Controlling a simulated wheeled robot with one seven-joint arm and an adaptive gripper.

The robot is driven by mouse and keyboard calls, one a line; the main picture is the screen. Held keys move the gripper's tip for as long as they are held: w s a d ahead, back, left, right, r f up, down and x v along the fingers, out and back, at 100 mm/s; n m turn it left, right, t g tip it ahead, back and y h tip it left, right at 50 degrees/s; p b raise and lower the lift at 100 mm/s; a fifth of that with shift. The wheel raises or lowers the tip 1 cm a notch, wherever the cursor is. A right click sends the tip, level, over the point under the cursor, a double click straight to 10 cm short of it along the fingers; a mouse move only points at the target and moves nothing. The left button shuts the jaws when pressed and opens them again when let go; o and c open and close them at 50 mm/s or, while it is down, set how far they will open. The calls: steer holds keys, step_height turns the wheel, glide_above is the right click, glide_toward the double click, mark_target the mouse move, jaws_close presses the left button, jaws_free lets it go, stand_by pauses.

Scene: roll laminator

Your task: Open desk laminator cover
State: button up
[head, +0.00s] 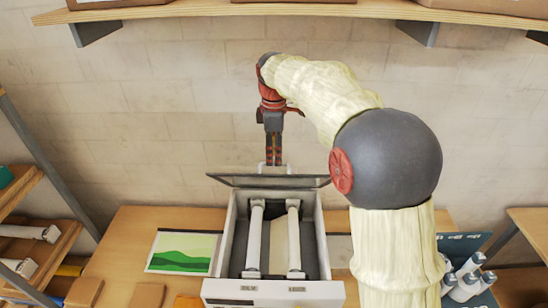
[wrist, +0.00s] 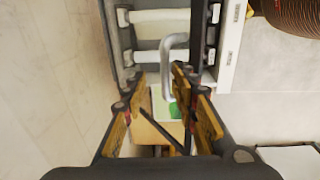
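The desk laminator (head: 228,245) stands on the wooden table, a light box with two pale rollers exposed inside; the rollers also show in the wrist view (wrist: 165,22). Its dark cover (head: 240,181) is raised at the back, seen nearly edge-on in the head view, so its exact angle is unclear. A grey bar handle (head: 262,167) rises at the cover's edge and shows as a bent bar in the wrist view (wrist: 168,60). My gripper (head: 273,160) points down at the handle. In the wrist view its fingers (wrist: 158,82) are apart, with the handle's end close to the right finger; contact is unclear.
A sheet with a green hill picture (head: 183,251) lies left of the laminator. Wooden blocks (head: 147,295) lie at the front left. A shelf (head: 250,10) crosses the wall above. White rolls (head: 466,280) stand at the right. The wall is close behind.

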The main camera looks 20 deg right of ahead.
steer(key=shift+w+d+r, duration=0.15)
steer(key=shift+w+r, duration=0.25)
steer(key=shift+r, duration=0.2)
steer(key=shift+w+d+r, duration=0.1)
steer(key=shift+w+r, duration=0.3)
steer(key=shift+r, duration=0.15)
